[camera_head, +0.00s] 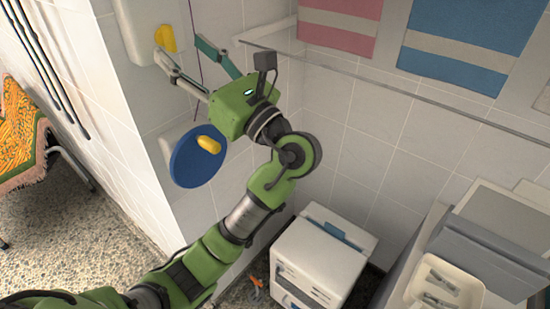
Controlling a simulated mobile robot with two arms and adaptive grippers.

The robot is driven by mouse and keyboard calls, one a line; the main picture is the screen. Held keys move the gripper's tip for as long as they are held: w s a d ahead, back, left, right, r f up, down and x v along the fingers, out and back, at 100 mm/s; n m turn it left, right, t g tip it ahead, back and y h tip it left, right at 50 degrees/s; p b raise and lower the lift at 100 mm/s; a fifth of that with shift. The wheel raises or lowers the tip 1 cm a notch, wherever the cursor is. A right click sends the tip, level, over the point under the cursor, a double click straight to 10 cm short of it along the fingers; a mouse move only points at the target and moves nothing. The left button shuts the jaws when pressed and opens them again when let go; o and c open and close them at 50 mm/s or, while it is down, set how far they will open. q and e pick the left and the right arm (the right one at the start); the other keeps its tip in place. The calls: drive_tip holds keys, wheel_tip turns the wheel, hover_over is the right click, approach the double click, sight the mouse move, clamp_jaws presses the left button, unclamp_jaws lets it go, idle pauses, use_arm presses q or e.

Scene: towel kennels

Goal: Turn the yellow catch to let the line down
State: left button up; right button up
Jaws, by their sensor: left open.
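A yellow catch (165,38) sits on a white box (136,30) on the tiled wall, upper left. My left gripper (180,46) is open. One fingertip is close to the catch and the other is to its right; I cannot tell whether it touches. A blue disc (190,168) with a yellow knob (208,145) is on the wall below the gripper. A thin dark purple cord (193,20) runs down behind the fingers. A long thin grey rail or line (400,88) slants across the right wall; I cannot tell which. My right gripper is not in view.
Pink (340,22) and blue (455,40) striped towels hang at upper right. A white cabinet (318,262) stands on the floor below. A pale tray (440,285) holds small items at lower right. An orange patterned cloth (18,130) hangs at left.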

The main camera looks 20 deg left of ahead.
use_arm(q)
drive_tip(key=b+v, duration=0.2)
drive_tip(key=v, duration=0.8)
drive_tip(key=w+d+f+m+t+h, duration=0.1)
drive_tip(key=w+f+h, duration=0.4)
drive_tip(key=f, duration=0.9)
drive_tip(key=w+d+f+m+t+h, duration=0.2)
drive_tip(key=w+f+m+t+h, duration=0.2)
drive_tip(key=w+f, duration=0.7)
drive_tip(key=shift+d+f+t+h, duration=0.3)
drive_tip(key=shift+f+h, duration=0.3)
drive_tip(key=shift+f, duration=1.05)
drive_tip(key=shift+f, duration=0.1)
